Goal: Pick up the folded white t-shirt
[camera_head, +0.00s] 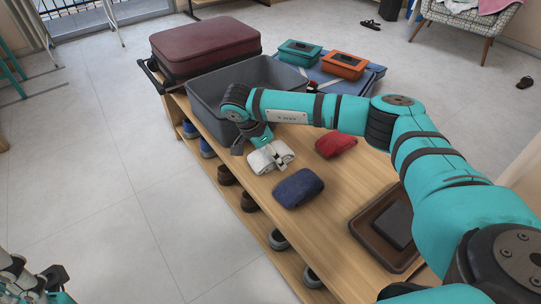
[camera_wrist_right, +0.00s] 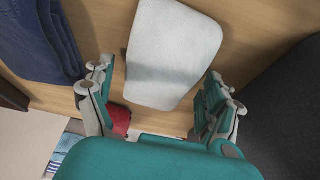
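The folded white t-shirt (camera_head: 270,157) lies on the wooden bench top, near its left edge, just in front of the grey bin. It also shows in the right wrist view (camera_wrist_right: 172,50), flat on the wood. My right gripper (camera_head: 262,147) is above the shirt, partly covering it in the head view. In the right wrist view its two fingers (camera_wrist_right: 155,95) are spread wide, with nothing between them, and the shirt lies beyond the fingertips. My left gripper (camera_head: 40,282) is at the bottom left corner, away from the bench and partly cut off.
A blue folded garment (camera_head: 298,188) and a red one (camera_head: 336,144) lie near the shirt. The grey bin (camera_head: 205,92) stands close behind, and a brown tray (camera_head: 368,236) is nearer me. Shoes (camera_head: 226,175) sit on the lower shelf.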

